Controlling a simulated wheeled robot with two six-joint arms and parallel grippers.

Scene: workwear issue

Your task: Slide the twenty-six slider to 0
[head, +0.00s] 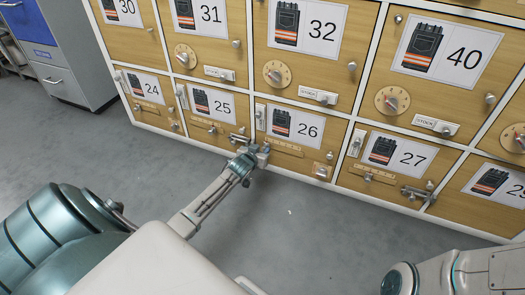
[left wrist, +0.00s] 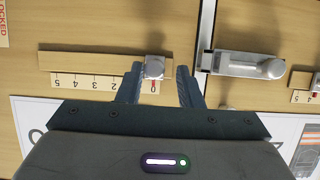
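The twenty-six slider is on the wooden front of locker 26 (head: 330,158), under its label, in the head view. In the left wrist view, where the panel appears upside down, its pale square knob (left wrist: 154,67) sits at the right end of the track, level with the red-marked 0 of the numbered scale (left wrist: 100,86). My left gripper (head: 250,158) is at the left end of this track in the head view. In the left wrist view its fingers (left wrist: 158,84) are apart, one on either side of the knob; contact is unclear. My right gripper is out of view.
Lockers 25 (head: 212,128) and 27 (head: 390,180) flank locker 26. A metal latch (left wrist: 248,65) projects close to the slider's right in the left wrist view. The grey floor (head: 300,235) in front is mostly clear. A grey-and-blue cabinet (head: 60,60) stands at far left.

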